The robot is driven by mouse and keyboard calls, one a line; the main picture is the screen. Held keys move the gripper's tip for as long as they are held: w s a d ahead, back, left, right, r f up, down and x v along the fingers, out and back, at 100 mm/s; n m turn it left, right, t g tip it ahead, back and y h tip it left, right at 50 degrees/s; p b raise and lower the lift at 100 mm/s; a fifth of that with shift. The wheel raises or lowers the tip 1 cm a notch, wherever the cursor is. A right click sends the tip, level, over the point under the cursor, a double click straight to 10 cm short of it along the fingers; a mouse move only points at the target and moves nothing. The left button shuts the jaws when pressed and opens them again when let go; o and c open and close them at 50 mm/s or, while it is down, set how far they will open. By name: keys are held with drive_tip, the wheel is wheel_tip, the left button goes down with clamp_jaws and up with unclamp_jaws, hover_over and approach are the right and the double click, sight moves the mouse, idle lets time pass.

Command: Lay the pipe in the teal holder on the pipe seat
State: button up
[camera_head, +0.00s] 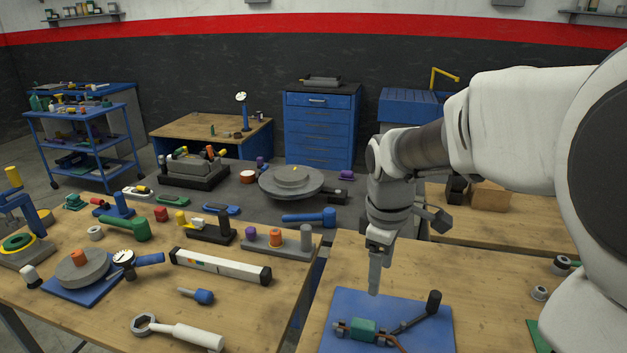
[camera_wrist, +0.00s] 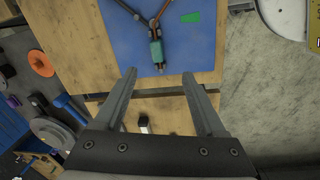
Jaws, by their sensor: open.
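The teal holder (camera_head: 362,329) sits on a blue mat (camera_head: 345,302) on the near right bench. A copper-brown pipe (camera_head: 385,339) passes through it and shows at both ends. In the wrist view the teal holder (camera_wrist: 156,51) is at the top middle, with the pipe (camera_wrist: 163,12) running up from it. A dark rod (camera_wrist: 130,9) slants away beside it. I cannot tell which part is the pipe seat; a flat green patch (camera_wrist: 190,17) lies on the mat. My gripper (camera_head: 374,290) is open, empty and above the mat; its fingers (camera_wrist: 159,74) point toward the holder.
A black upright knob (camera_head: 434,299) stands at the dark rod's end. The left bench (camera_head: 120,300) is crowded with tools, including a silver bar (camera_head: 220,265) and a wrench (camera_head: 180,331). Bare wood (camera_head: 480,280) lies right of the mat. Small rings (camera_head: 540,293) lie farther right.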

sight(364, 323)
drive_tip(key=w+f+n, duration=0.1)
drive_tip(key=f, duration=0.4)
drive_tip(key=w+f+n, duration=0.1)
drive_tip(key=f, duration=0.4)
drive_tip(key=w+f+n+g+b, duration=0.1)
drive_tip(key=f, duration=0.4)
drive_tip(key=shift+w+a+y, duration=0.25)
drive_tip(key=shift+y, duration=0.05)
drive_tip(key=shift+w+a+f, duration=0.1)
drive_tip(key=shift+w+f, duration=0.05)
drive_tip(key=shift+f, duration=3)
clamp_jaws()
